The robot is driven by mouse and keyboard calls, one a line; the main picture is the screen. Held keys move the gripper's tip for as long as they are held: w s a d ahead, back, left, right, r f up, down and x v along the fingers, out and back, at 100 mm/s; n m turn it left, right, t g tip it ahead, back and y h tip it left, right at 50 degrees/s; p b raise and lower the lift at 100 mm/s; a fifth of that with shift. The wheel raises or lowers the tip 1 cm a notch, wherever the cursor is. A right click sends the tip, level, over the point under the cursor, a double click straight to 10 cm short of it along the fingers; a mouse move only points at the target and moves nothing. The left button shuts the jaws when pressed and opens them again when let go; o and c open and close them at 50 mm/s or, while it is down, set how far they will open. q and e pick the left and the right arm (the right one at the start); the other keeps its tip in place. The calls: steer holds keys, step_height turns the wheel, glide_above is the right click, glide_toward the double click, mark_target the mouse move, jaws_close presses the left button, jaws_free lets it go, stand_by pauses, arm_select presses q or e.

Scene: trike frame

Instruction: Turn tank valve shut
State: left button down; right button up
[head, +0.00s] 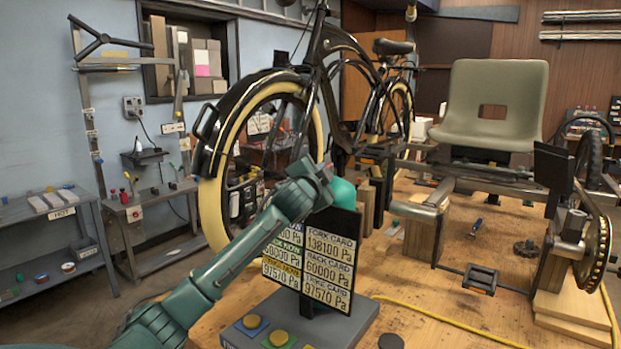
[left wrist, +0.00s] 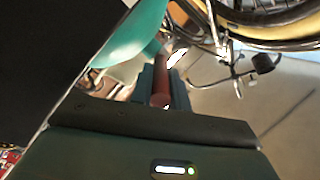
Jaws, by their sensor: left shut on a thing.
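My left arm reaches in from the lower left of the head view, and its wrist is beside a rounded green tank (head: 342,193), partly hidden by the arm and a sign board. The tank also shows in the left wrist view (left wrist: 132,38) as a smooth green curve. In that view my left gripper (left wrist: 162,86) is shut on a dark red bar (left wrist: 160,99), which looks like the tank valve's handle. The valve's turn angle cannot be told. In the head view the fingertips and valve are hidden. My right gripper is not in view.
A black sign board (head: 334,258) with pressure readings stands on a grey button box (head: 300,325) in front of the tank. A black bicycle (head: 325,60) stands behind. A grey seat (head: 494,103) and trike frame fill the right. A yellow cable (head: 440,325) crosses the wooden bench (head: 455,320).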

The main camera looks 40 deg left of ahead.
arm_select(q)
steer(key=shift+w+d+n+g+y, duration=0.15)
steer(key=shift+d+n+g+y, duration=0.3)
steer(key=shift+y, duration=0.4)
steer(key=shift+w+d+n+g+y, duration=0.2)
steer(key=shift+n+g+y, duration=0.25)
steer(key=shift+n+y, duration=0.3)
steer(key=c, duration=1.3)
jaws_free()
steer(key=shift+c, duration=0.2)
steer(key=shift+s, duration=0.1)
steer(key=b+v, duration=0.2)
steer(key=v, duration=1.1)
steer(key=shift+b, duration=0.3)
steer(key=shift+d, duration=0.15)
